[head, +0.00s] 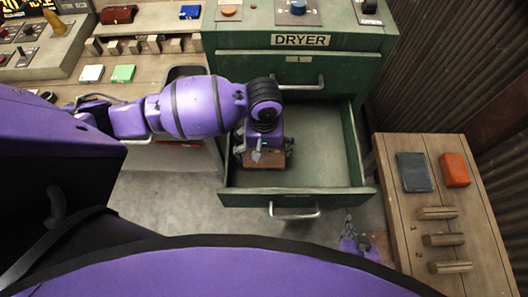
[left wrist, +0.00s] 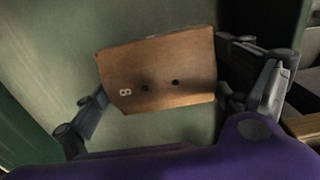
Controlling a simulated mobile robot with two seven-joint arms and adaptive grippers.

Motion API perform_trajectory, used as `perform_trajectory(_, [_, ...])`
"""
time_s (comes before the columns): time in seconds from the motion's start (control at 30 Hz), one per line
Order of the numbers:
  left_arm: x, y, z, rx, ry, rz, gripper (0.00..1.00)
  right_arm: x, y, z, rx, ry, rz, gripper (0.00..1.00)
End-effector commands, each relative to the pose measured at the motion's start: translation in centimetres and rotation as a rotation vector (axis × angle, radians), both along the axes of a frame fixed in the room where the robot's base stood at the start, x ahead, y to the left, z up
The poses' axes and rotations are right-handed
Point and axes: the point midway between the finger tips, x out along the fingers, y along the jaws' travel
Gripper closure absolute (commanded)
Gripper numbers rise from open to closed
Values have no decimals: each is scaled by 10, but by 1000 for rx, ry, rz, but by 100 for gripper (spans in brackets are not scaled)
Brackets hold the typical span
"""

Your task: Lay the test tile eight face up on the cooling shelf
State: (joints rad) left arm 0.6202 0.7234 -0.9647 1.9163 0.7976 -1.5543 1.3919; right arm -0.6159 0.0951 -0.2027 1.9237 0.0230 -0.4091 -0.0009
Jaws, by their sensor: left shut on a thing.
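The test tile eight (left wrist: 155,72) is a brown tile with a pale 8 and two dark holes on the face toward the left wrist camera. In the head view the tile (head: 265,159) is inside the open green dryer drawer (head: 325,150). My left gripper (head: 262,153) reaches down into the drawer and is shut on the tile, its fingers at the tile's two ends. I cannot tell whether the tile touches the drawer floor. My right gripper (head: 350,222) is low, in front of the drawer; its finger opening is too small to judge. No cooling shelf is labelled in view.
A wooden bench (head: 471,228) at the right holds a dark blue-grey tile (head: 414,172), an orange tile (head: 454,169) and wooden blocks (head: 443,240). The drawer front (head: 296,198) and its handle (head: 294,213) stick out. White and green tiles (head: 123,74) lie on the left counter.

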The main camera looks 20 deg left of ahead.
Motion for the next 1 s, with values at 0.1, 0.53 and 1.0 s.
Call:
perform_trajectory(0.1, [3, -1, 27, -3, -8, -2, 40, 2, 1, 2, 2, -5, 1, 100])
perform_trajectory(0.53, [3, 26, 86, -2, 0, -99, 40, 0, 1, 0, 1, 1, 1, 100])
perform_trajectory(1.0, [6, 63, 90, -1, -2, -283, 40, 0, -1, 1, -1, 0, 0, 100])
